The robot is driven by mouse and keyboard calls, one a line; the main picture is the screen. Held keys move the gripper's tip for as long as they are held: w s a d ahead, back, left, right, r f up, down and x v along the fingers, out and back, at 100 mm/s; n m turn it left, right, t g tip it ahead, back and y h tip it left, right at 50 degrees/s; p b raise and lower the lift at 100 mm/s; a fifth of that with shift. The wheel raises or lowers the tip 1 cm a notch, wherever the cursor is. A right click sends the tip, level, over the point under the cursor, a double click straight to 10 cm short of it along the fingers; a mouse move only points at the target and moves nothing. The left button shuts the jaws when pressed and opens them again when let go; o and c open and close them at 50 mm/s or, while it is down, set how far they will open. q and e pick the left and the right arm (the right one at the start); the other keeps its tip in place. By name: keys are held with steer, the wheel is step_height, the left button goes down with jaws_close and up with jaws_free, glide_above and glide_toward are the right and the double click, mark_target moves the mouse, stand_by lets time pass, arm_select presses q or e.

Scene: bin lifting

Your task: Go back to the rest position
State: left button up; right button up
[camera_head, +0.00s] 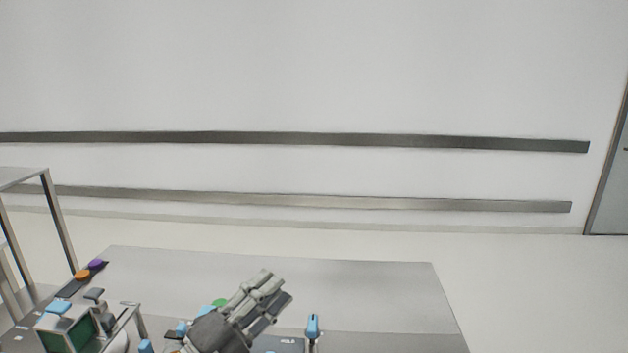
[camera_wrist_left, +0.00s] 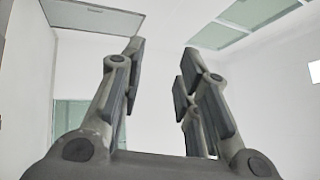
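My left gripper (camera_head: 266,287) shows at the bottom middle of the head view, above the grey table (camera_head: 380,285), with its fingers pointing up and to the right. My right gripper is in neither view. No bin shows in either view.
A box with a green screen (camera_head: 82,335) stands at the table's lower left. Orange (camera_head: 82,274) and purple (camera_head: 97,264) round pieces lie near the left edge. A blue-topped post (camera_head: 313,326) stands right of the gripper. A metal rack (camera_head: 60,225) stands at left. The table's far part is bare.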

arm_select(q)
steer(key=s+a+f+n+g+y, duration=0.1)
steer(key=s+a+f+n+y, duration=0.2)
steer(key=a+f+n+y, duration=0.55)
steer(key=s+a+f+n+g+y, duration=0.1)
steer(key=s+a+f+n+y, duration=0.35)
steer(key=f+n+y, duration=0.4)
steer(key=s+f+n+g+h, duration=0.1)
steer(key=s+f+n+g, duration=0.2)
steer(key=s+f+g, duration=0.55)
steer(key=s+f+n+g+h, duration=0.15)
steer(key=s+f+n, duration=0.3)
steer(key=s, duration=0.95)
step_height(320, 180, down, 31)
steer(key=g+b, duration=0.2)
steer(key=b, duration=0.3)
steer(key=s+a+f+b, duration=0.1)
steer(key=s+f+b, duration=0.1)
steer(key=s+f, duration=0.7)
steer(key=s+a+f+m+b, duration=0.1)
steer(key=s+f+b, duration=0.2)
steer(key=s+f, duration=0.5)
step_height(320, 180, down, 4)
steer(key=shift+s+a+f+g, duration=0.25)
steer(key=shift+s+a+g, duration=0.05)
steer(key=shift+s+g, duration=0.1)
